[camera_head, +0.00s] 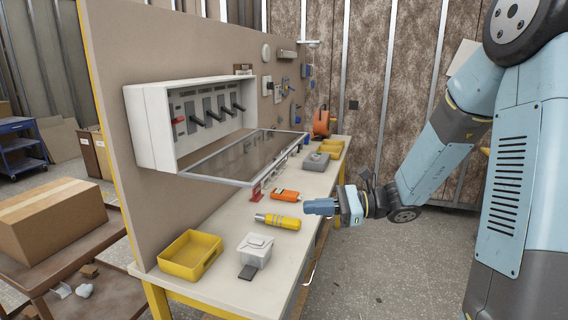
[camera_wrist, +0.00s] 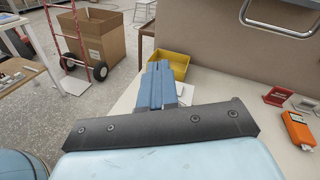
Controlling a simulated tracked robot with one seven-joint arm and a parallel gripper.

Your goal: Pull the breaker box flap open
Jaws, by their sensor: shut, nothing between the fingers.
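The white breaker box (camera_head: 187,120) is mounted on the brown board, with a row of dark switches (camera_head: 212,108) showing inside. Its flap (camera_head: 240,158), a clear pane in a grey frame, is hinged along the bottom and stands swung down, out over the workbench. My gripper (camera_head: 306,207) is shut and empty, to the right of and below the flap, apart from it and above the bench's front edge. In the wrist view my shut fingers (camera_wrist: 158,68) point toward the yellow bin. A metal loop (camera_wrist: 280,17) shows at top right; I cannot tell whether it belongs to the flap.
The bench holds a yellow bin (camera_head: 189,258), a white box (camera_head: 256,246), a yellow-handled tool (camera_head: 277,221), an orange device (camera_head: 285,196) and a red holder (camera_head: 257,191). A grey box (camera_head: 316,161) stands farther back. The floor right of the bench is clear.

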